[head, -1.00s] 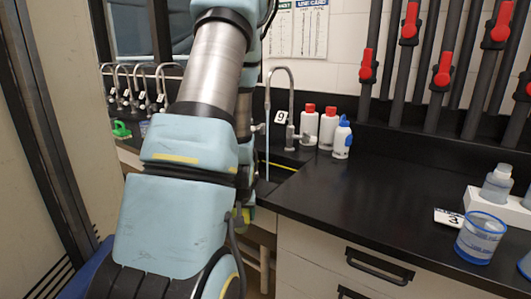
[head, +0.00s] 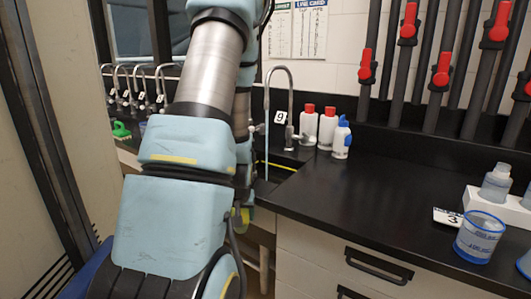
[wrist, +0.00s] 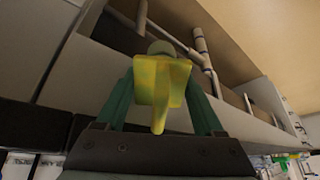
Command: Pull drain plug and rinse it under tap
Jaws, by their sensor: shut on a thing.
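In the wrist view my gripper (wrist: 160,72) is shut on a yellow-green piece (wrist: 158,92), with dark green fingers on both sides of it. A narrow yellow tab points down from it, and a pale rounded part shows behind it. I cannot tell for certain whether this is the drain plug.
Two white bottles with red caps (head: 308,125) and a blue-topped bottle (head: 341,137) stand right of the tap. A blue-rimmed beaker (head: 479,238) is on the black counter (head: 370,210), whose middle is clear. Pipes (wrist: 201,48) show in the wrist view.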

